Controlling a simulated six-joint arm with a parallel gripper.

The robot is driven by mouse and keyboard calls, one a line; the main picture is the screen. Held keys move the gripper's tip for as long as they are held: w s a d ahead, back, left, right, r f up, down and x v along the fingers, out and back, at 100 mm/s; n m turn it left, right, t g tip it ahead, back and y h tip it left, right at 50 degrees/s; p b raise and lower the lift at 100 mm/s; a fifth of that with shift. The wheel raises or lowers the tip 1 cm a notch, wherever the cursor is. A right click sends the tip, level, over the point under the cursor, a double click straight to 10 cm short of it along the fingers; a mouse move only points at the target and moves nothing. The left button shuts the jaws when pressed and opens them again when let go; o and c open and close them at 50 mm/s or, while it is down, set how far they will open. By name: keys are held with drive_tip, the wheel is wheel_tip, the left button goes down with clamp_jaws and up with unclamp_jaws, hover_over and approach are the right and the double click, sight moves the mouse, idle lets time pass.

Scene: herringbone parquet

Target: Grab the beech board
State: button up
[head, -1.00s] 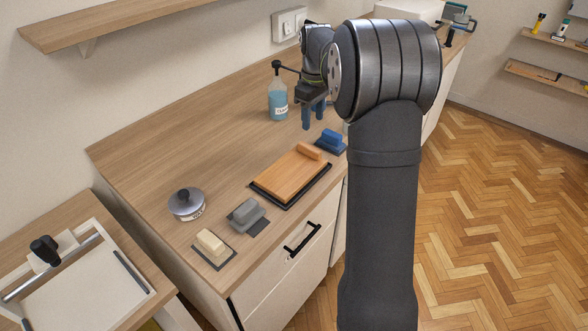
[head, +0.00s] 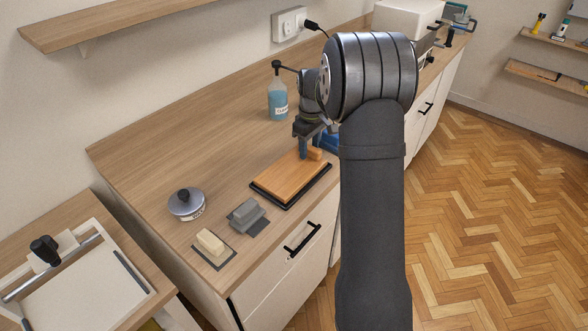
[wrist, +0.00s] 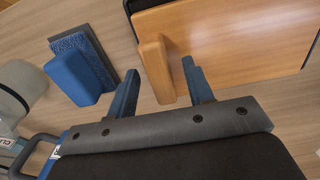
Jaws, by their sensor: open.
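The beech board (head: 285,180) is a flat orange-brown wooden board on a dark tray (head: 323,180). A raised wooden block (head: 315,154) stands along its far end. In the wrist view, the board (wrist: 240,35) fills the upper right and its raised block (wrist: 153,70) is near the middle. My gripper (wrist: 160,66) is open, with one blue finger on each side of the block in the picture. I cannot tell whether either finger touches it. In the head view, my gripper (head: 306,148) is at the board's far end, partly hidden by my arm.
A blue block on a pad (wrist: 72,78) lies beside the gripper's left finger. A grey block (head: 247,212), a cream block (head: 210,242) and a round lidded tin (head: 186,205) are nearer. The counter's left back (head: 160,145) is clear.

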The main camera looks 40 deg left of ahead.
drive_tip(key=shift+c, duration=0.5)
clamp_jaws()
drive_tip(key=shift+r, duration=0.2)
